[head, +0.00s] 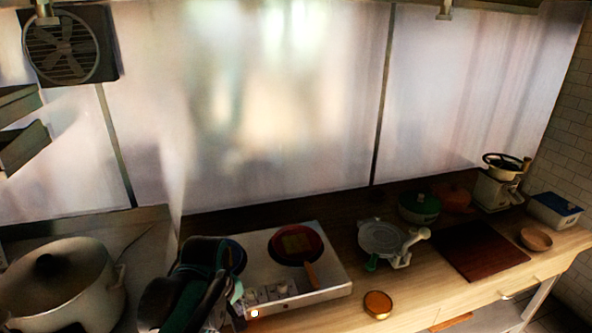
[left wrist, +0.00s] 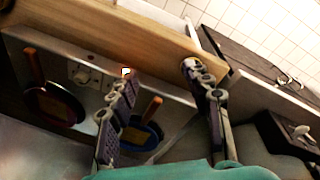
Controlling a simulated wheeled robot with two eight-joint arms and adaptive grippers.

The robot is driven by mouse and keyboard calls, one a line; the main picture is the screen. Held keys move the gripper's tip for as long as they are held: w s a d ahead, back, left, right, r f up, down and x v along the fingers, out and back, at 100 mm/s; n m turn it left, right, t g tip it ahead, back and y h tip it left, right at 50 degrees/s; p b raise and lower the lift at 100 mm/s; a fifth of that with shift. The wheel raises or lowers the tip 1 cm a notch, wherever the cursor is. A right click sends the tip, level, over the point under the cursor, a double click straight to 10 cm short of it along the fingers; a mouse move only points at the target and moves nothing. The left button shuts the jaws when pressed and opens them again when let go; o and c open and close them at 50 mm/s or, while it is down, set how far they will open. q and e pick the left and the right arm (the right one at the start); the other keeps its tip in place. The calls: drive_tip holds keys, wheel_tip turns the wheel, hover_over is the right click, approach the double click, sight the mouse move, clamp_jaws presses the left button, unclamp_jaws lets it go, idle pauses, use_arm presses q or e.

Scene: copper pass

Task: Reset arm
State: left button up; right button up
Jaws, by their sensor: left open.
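My left gripper (head: 213,310) is at the lower left of centre in the head view, over the front left of the white two-plate stove (head: 335,272). The stove carries a red pan (head: 318,243) with an orange handle and a blue pan (head: 240,258), partly hidden by my arm. Both pans also show in the left wrist view, the red one (left wrist: 48,107) at left and the blue one (left wrist: 135,136) between the fingers. My right gripper is not in view.
A large pot (head: 60,285) stands left of my arm. Right of the stove are a grey plate-topped device (head: 380,238), a small orange-topped round container (head: 377,304), a green lidded pot (head: 419,208), a dark board (head: 480,252) and a bowl (head: 536,239). The wooden counter's front edge (left wrist: 140,38) runs close by.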

use_arm(q)
drive_tip(key=s+a+f+m+t+b, duration=0.3)
drive_tip(key=s+f+m, duration=0.4)
drive_tip(key=m, duration=0.3)
drive_tip(key=shift+s+f+t+b, duration=0.3)
drive_tip(key=shift+t+b, duration=0.35)
drive_tip(key=shift+t, duration=0.55)
idle(0.5)
